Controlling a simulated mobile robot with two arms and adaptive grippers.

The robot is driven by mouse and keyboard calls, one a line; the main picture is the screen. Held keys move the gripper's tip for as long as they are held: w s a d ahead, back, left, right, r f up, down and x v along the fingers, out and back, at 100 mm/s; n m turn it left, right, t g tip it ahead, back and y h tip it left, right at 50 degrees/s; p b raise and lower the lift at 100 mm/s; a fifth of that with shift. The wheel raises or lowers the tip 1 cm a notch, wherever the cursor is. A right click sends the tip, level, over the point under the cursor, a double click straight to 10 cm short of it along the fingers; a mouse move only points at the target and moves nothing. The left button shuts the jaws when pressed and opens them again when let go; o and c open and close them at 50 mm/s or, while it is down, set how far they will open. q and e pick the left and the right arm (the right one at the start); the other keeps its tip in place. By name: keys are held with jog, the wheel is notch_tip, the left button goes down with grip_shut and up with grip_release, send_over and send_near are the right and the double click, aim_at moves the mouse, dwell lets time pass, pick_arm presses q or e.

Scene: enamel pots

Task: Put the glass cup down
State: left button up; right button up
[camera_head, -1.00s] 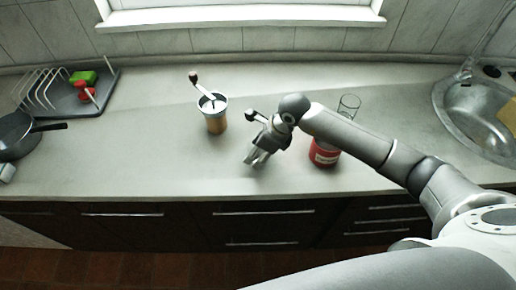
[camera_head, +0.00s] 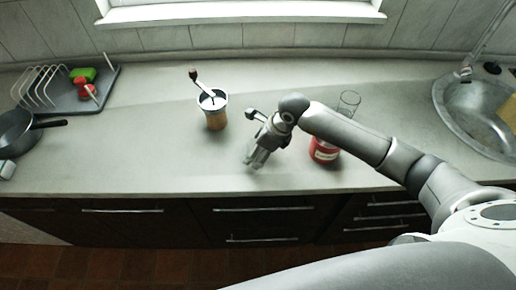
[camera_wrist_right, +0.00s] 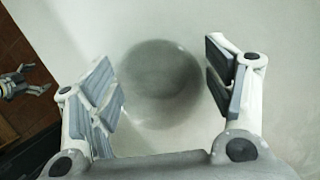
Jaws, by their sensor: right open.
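My right gripper (camera_head: 257,158) is low over the front middle of the counter in the head view. In the right wrist view its two fingers (camera_wrist_right: 166,88) are wide apart. A round, see-through grey shape, looking like the glass cup (camera_wrist_right: 165,82) seen from above, is between the fingers, with bare counter around it. I cannot make the cup out clearly at the gripper in the head view. Another clear glass (camera_head: 348,102) stands upright behind my right forearm, its lower part hidden.
A coffee grinder (camera_head: 212,110) stands left of my gripper. A red canister (camera_head: 323,151) is partly hidden under my right arm. A dish rack (camera_head: 68,92) and a pan (camera_head: 15,134) are at left, a sink (camera_head: 478,118) at right.

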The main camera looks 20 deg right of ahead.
jog(key=b+v, duration=0.2)
jog(key=v, duration=1)
jog(key=shift+a+r, duration=0.1)
